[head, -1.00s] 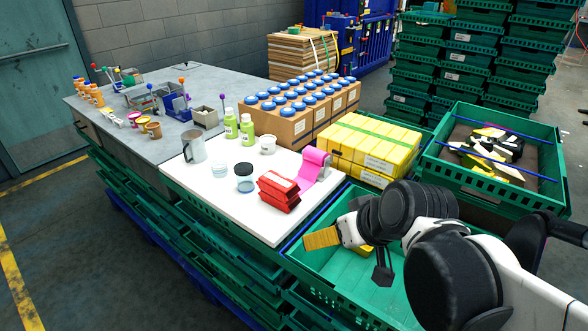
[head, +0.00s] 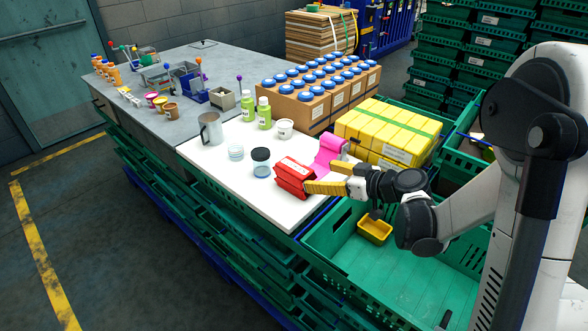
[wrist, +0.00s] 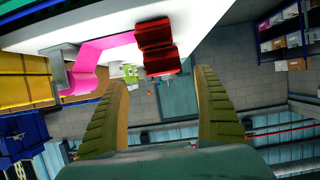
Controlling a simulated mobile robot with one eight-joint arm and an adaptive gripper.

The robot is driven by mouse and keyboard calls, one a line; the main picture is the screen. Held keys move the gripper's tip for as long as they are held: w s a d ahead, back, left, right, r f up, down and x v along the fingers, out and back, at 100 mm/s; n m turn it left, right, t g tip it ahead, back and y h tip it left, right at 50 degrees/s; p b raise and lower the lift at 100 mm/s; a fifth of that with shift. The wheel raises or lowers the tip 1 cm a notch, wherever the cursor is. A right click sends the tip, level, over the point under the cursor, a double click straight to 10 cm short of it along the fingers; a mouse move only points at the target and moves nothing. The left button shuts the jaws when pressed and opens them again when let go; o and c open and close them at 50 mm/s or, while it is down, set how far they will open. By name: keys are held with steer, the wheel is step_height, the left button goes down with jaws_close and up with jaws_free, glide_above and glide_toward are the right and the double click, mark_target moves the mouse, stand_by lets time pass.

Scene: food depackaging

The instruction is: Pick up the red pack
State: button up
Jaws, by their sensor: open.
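The red pack (head: 291,173) lies on the front right part of the white board, beside a pink strip. It looks two-layered; I cannot tell whether it is one pack or two. My gripper (head: 322,178) is open, just right of the pack, with its yellow-padded fingers pointing toward it. In the head view one finger overlaps the pack's right end. In the wrist view the red pack (wrist: 157,47) shows ahead, between the fingers' lines and beyond the tips of my gripper (wrist: 161,78). Nothing is held between the fingers; contact cannot be told.
The pink strip (head: 327,156) on its holder and the yellow packs (head: 390,131) stand close behind my gripper. A dark-lidded jar (head: 261,162) is left of the pack. A green crate (head: 345,262) with a small yellow tub (head: 375,230) lies below right.

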mark_target(310, 175)
steer(key=b+x, duration=0.1)
steer(key=x, duration=0.4)
steer(key=shift+a+f, duration=0.1)
steer(key=shift+f, duration=0.05)
steer(key=b+x, duration=0.2)
steer(key=x, duration=0.3)
steer(key=shift+a+b, duration=0.35)
steer(key=shift+s, duration=0.1)
steer(key=shift+c, duration=0.3)
steer(key=c, duration=1.4)
